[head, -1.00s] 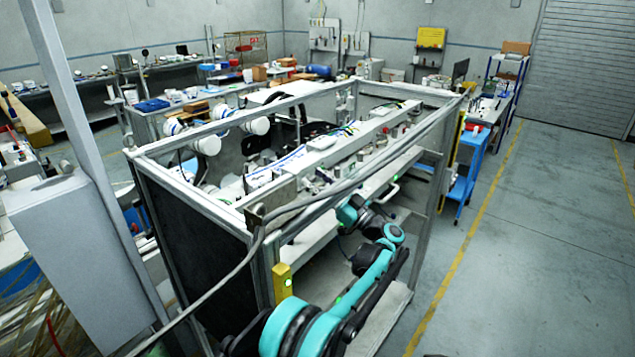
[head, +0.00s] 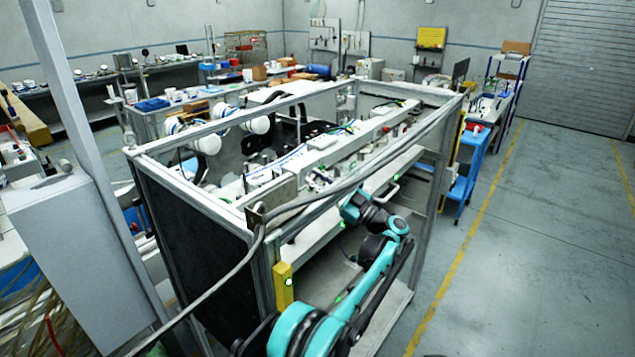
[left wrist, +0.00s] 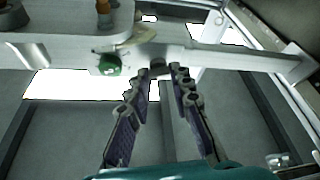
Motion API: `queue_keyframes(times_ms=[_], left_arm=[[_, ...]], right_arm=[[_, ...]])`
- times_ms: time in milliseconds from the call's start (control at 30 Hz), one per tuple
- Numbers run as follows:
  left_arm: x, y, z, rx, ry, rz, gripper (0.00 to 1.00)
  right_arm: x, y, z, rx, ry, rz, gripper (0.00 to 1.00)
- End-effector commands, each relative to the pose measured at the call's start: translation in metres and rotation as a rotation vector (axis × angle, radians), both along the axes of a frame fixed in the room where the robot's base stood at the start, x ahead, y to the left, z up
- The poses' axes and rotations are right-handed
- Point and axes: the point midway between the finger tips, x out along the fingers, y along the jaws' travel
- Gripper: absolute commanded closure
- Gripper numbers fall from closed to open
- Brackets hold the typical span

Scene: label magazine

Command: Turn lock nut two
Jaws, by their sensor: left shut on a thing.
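In the left wrist view, my left gripper (left wrist: 163,73) points up at the underside of a pale metal bar. Its dark ridged fingers come together around a small dark round piece (left wrist: 157,67) below the bar, which looks like a lock nut; I cannot read which number it is. A green round knob (left wrist: 109,65) sits to the left under a pale plate (left wrist: 70,45), apart from the fingers. In the head view my teal left wrist is beside the open front of the framed machine (head: 190,196); the fingertips are hard to make out there. My right gripper is not in view.
A thick grey cable (head: 330,194) and the machine's frame cross close above my left wrist. A yellow post piece (head: 283,286) stands at the near corner. A blue cart (head: 462,180) is at the far right end. The floor to the right is clear.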

Motion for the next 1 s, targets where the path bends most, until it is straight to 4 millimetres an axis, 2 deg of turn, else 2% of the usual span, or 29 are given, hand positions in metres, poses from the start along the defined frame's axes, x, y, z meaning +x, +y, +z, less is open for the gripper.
queue_keyframes(times_ms=[500,1000], left_arm=[[0.001,-0.001,0.001,-0.185,-0.253,-0.001,1.00],[0.000,-0.001,0.000,-0.217,-0.296,0.000,1.00]], right_arm=[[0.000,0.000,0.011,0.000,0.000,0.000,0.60],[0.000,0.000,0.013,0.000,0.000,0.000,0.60]])
